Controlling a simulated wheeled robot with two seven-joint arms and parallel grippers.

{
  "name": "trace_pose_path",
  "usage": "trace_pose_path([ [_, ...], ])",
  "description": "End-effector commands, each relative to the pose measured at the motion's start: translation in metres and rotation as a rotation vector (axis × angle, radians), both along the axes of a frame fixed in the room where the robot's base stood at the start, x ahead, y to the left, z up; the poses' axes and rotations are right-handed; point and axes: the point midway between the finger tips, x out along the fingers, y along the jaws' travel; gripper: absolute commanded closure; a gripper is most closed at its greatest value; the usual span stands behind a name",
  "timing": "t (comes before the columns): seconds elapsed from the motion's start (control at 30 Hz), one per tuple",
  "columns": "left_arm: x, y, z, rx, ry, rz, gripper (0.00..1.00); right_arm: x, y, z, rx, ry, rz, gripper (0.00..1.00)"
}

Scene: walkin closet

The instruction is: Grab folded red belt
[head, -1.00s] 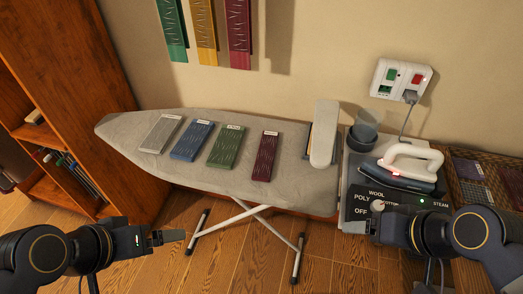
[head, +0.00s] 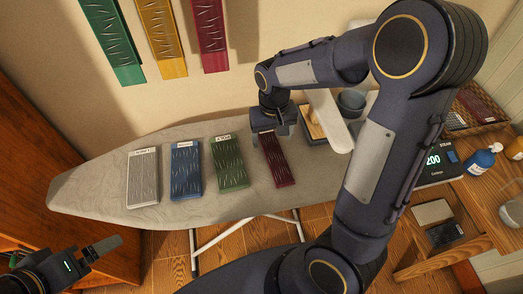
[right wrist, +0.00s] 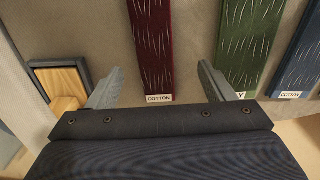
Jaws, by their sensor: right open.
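The folded red belt (head: 277,163) is a dark red strip with pale dashes, lying flat on the grey ironing board (head: 100,192). It is the rightmost of a row of strips there. In the right wrist view the red belt (right wrist: 152,45) shows a white "COTTON" label at its near end. My right gripper (head: 272,135) is open at the belt's far, labelled end. In the wrist view its fingers (right wrist: 170,88) stand apart on both sides of that end, not touching it. My left gripper (head: 108,246) is low at the left, off the board; its jaw opening is unclear.
Grey (head: 143,178), blue (head: 186,170) and green (head: 231,163) strips lie left of the red one. A white sleeve board (head: 328,120) stands close on the right. Green, yellow and dark red strips hang on the wall. Bottles stand at far right.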

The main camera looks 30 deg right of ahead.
Motion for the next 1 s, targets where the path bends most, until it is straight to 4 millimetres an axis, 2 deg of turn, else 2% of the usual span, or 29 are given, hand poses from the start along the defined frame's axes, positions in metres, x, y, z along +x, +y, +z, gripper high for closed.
trace_pose_path([
  [0.5,0.0,0.0,0.009,0.0,0.0,0.0,0.06,0.001,-0.008,-0.066,0.001,0.004,0.0,0.25],
  [0.77,0.0,0.0,0.008,0.0,0.0,0.0,0.06,0.001,-0.008,-0.07,0.002,0.001,0.0,0.25],
  [0.87,0.0,0.0,0.008,0.0,0.0,0.0,0.06,0.001,-0.008,-0.07,0.002,0.001,0.0,0.34],
  [1.0,0.0,0.0,0.008,0.0,0.0,0.0,0.06,0.001,-0.008,-0.07,0.002,0.001,0.0,0.52],
])
